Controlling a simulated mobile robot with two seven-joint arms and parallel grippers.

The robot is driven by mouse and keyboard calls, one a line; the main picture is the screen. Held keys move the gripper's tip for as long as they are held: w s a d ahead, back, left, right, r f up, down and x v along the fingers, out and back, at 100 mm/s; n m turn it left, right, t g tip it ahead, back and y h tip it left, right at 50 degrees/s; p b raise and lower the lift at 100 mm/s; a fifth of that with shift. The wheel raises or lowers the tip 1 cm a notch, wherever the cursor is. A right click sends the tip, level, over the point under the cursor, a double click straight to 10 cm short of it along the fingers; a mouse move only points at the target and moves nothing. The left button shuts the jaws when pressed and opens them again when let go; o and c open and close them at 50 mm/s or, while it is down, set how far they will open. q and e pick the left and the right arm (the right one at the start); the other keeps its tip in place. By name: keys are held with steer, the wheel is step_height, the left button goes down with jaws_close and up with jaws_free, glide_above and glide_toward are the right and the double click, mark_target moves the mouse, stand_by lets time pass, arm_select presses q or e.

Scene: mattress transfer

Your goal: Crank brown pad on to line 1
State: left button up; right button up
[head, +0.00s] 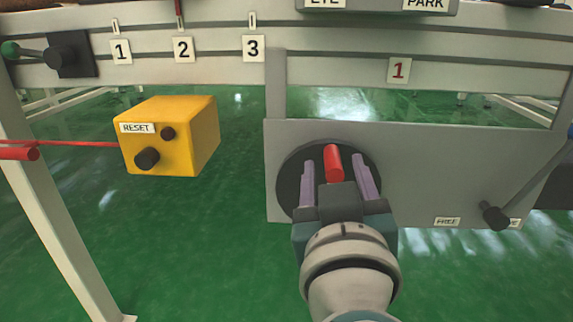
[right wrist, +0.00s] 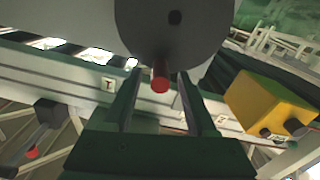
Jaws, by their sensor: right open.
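The red crank handle (head: 333,163) sticks out from a dark round disc (head: 290,182) on the grey panel. My right gripper (head: 336,172) is open, with one finger on each side of the handle and a gap visible on both sides. In the right wrist view, the red handle (right wrist: 160,78) and the disc (right wrist: 172,28) show ahead of the open fingers. Line plate 1 (head: 121,51) is on the rail at upper left. A red pointer (head: 179,12) stands above plate 2 (head: 183,49). The brown pad is not clearly visible. My left gripper is out of view.
A yellow RESET box (head: 170,137) stands left of the panel. A lever with a black knob (head: 495,216) sits at the panel's lower right, near a FREE label (head: 447,222). Green floor shows below.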

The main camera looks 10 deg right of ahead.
steer(key=shift+w+d, duration=0.15)
steer(key=shift+w, duration=0.25)
jaws_close()
stand_by(1.2)
